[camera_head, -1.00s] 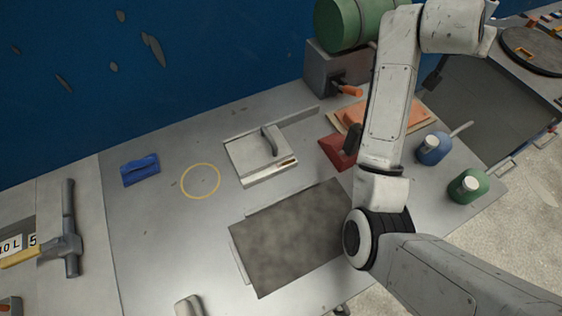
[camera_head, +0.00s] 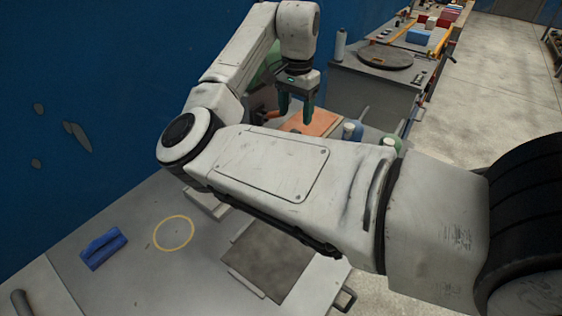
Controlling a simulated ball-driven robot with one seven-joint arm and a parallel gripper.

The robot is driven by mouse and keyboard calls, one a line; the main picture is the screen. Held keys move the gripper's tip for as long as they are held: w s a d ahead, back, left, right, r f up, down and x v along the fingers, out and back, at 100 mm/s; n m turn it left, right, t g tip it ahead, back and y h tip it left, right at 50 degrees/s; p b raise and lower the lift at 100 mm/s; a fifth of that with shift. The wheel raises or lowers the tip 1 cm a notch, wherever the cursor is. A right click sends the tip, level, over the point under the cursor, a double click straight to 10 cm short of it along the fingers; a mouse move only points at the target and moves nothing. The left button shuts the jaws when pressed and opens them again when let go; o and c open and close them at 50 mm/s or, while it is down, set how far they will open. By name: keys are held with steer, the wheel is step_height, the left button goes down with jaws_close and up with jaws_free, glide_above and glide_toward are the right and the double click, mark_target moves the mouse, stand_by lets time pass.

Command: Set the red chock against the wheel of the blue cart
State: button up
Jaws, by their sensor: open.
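My gripper (camera_head: 295,114) is open and empty, with two dark green fingers pointing down. It is over the far part of the grey bench, in front of or above an orange board (camera_head: 318,122); the exact height is hard to tell. No red chock can be made out now; my arm covers the middle of the bench, where a dark red piece showed earlier. No blue cart or wheel can be identified. A blue object with a raised ridge (camera_head: 103,247) lies at the left of the bench.
A yellow ring (camera_head: 174,232) marks the bench beside a dark mat (camera_head: 268,258). Blue (camera_head: 352,130) and green (camera_head: 391,142) bottles stand behind my arm. A farther bench holds a round dark plate (camera_head: 385,56). Open floor (camera_head: 495,75) lies right.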

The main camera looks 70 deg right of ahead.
mark_target(295, 131)
steer(key=shift+f+p, duration=0.5)
steer(key=shift+f, duration=3.4)
steer(key=shift+c, duration=0.5)
jaws_close()
